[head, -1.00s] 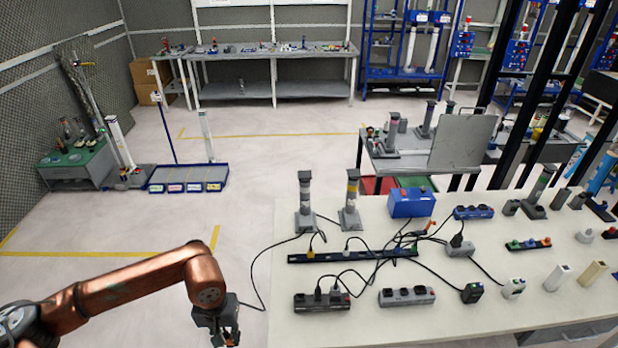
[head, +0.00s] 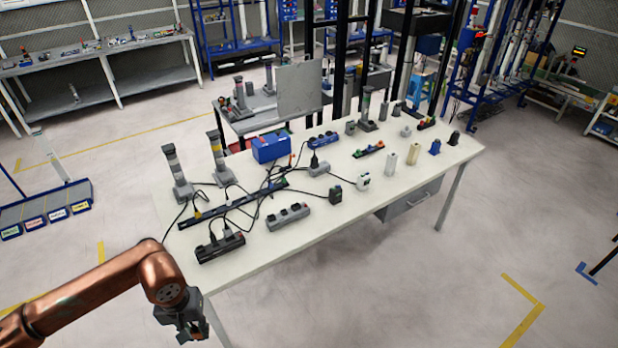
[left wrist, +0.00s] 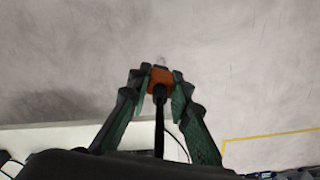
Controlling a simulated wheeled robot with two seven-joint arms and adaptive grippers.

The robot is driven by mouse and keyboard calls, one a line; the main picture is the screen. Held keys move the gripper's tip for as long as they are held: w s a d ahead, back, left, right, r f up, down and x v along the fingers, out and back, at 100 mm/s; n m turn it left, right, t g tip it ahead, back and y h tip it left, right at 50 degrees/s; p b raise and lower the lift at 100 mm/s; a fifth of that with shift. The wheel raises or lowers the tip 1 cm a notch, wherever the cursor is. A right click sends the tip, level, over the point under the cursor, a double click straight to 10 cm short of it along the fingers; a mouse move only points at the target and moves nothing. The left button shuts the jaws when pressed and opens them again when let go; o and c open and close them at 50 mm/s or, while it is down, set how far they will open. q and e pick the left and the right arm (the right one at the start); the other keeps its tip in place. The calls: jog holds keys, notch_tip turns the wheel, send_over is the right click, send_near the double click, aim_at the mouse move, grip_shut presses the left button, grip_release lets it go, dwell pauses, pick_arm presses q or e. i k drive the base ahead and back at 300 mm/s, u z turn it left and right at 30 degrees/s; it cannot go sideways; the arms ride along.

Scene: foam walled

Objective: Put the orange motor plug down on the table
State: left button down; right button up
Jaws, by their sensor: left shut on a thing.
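My left gripper (left wrist: 160,85) is shut on the orange motor plug (left wrist: 160,76), which sits between its fingertips in the left wrist view. A black cable runs from the plug back toward the wrist. In the head view my left gripper (head: 193,333) hangs low at the table's near left corner, outside the edge as seen there. The plug is not clear in the head view. The white table (head: 330,222) stands to the right of the gripper. My right gripper is not in view.
Near the gripper, the table holds a dark power strip (head: 220,247), a grey power strip (head: 288,216), a long blue strip (head: 235,205) and tangled black cables. Two stack lights (head: 178,172) stand at the left edge. A blue box (head: 271,147) is farther back. The near left corner is bare.

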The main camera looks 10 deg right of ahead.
aim_at(219, 227)
jog(key=z, duration=0.25)
jog(key=k, duration=0.4)
jog(key=u, duration=0.85)
jog(key=i, duration=1.45)
jog(key=z, duration=0.9)
jog(key=i, duration=0.55)
jog(key=z, duration=0.7)
